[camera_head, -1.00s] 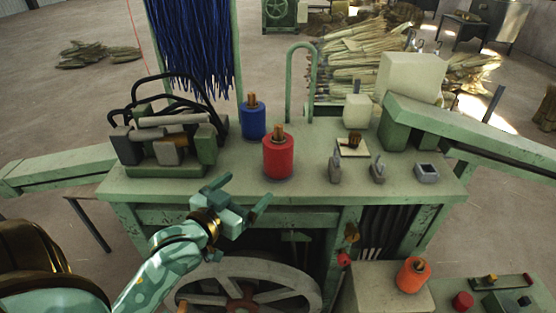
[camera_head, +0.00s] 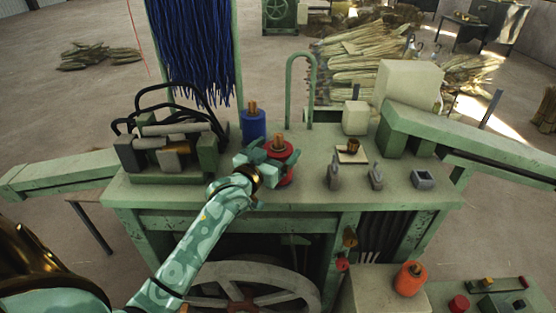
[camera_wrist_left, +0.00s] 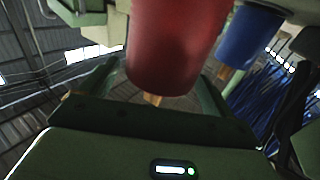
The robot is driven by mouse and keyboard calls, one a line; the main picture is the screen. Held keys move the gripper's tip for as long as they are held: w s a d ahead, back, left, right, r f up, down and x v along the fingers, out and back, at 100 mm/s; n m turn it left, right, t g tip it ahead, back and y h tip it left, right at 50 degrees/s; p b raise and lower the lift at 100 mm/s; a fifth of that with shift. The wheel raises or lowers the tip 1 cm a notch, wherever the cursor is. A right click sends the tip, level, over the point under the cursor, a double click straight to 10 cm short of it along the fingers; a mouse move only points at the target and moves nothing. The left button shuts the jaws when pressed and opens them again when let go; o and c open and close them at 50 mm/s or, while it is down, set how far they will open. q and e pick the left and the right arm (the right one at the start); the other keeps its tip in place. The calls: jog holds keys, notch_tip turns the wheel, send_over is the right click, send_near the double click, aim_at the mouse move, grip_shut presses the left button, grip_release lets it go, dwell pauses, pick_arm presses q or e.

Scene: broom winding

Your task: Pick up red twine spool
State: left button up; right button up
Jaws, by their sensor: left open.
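The red twine spool (camera_head: 281,149) stands upright on the green machine's bench top, with a copper-coloured core on top. My left gripper (camera_head: 270,160) is at the spool's front left side and hides part of its body. In the left wrist view the red spool (camera_wrist_left: 175,45) is large, between the two open fingers (camera_wrist_left: 152,92). I cannot tell whether either finger touches it. My right gripper is not in view.
A blue spool (camera_head: 253,125) stands just behind and left of the red one. A rack of tools (camera_head: 165,145) is to the left. Small metal fittings (camera_head: 376,177) and a cream block (camera_head: 356,117) are to the right. An orange spool (camera_head: 410,279) stands lower right.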

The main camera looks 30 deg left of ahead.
pick_arm(q)
jog(key=shift+w+f, duration=0.15)
jog(key=shift+w, duration=0.75)
jog(key=shift+s, duration=0.15)
jog(key=c, duration=1.2)
jog(key=shift+r, duration=0.2)
